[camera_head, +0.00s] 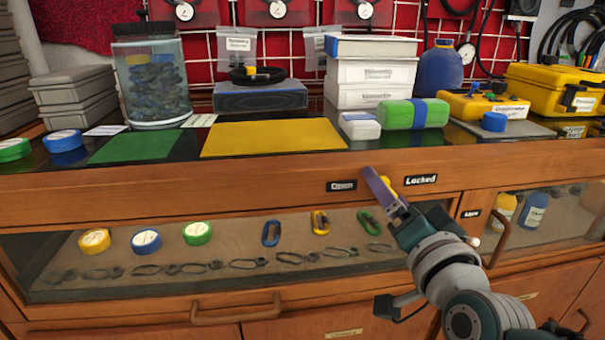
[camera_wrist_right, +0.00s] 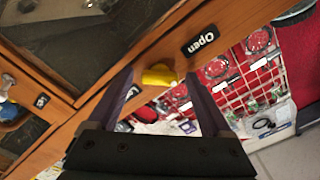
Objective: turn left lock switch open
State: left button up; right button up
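The left lock switch is a small yellow knob (camera_head: 388,182) on the wooden front rail, between the "Open" label (camera_head: 341,186) on its left and the "Locked" label (camera_head: 420,180) on its right. My right gripper (camera_head: 380,188) is at the knob and partly covers it in the head view. In the right wrist view, the gripper (camera_wrist_right: 160,76) is open, with the yellow knob (camera_wrist_right: 158,75) between its two purple fingers. Contact with the fingers cannot be told. The "Open" label (camera_wrist_right: 201,40) shows there too. My left gripper is not in view.
Below the rail is a glass-fronted compartment with tape rolls (camera_head: 146,241) and carabiners (camera_head: 271,233). A smaller label (camera_head: 471,213) and a curved handle (camera_head: 499,238) are right of my arm. The worktop above holds mats (camera_head: 272,138), boxes and a yellow case (camera_head: 553,88).

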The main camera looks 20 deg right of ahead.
jog(key=p+v, duration=0.2)
jog(key=v, duration=0.8)
jog(key=shift+d, duration=0.1)
dwell(0.3)
jog(key=s+a+r+n+g+y+p, duration=0.3)
jog(key=a+r+n+g+y+p, duration=0.3)
jog(key=a+r+n+p, duration=0.5)
jog(key=s+d+r+n+g+h+p, duration=0.1)
jog(key=s+d+r+n+g+p, duration=0.15)
jog(key=s+r+g+p, duration=0.7)
jog(key=s+r+t+p, duration=0.1)
jog(key=s+r+p, duration=0.1)
jog(key=r+p, duration=1.7)
jog(key=s+d+r+p, duration=0.1)
jog(key=s+r+p, duration=0.1)
jog(key=r+p, duration=1.7)
jog(key=shift+s+t+p, duration=0.2)
jog(key=shift+t+p, duration=0.15)
jog(key=shift+p, duration=0.5)
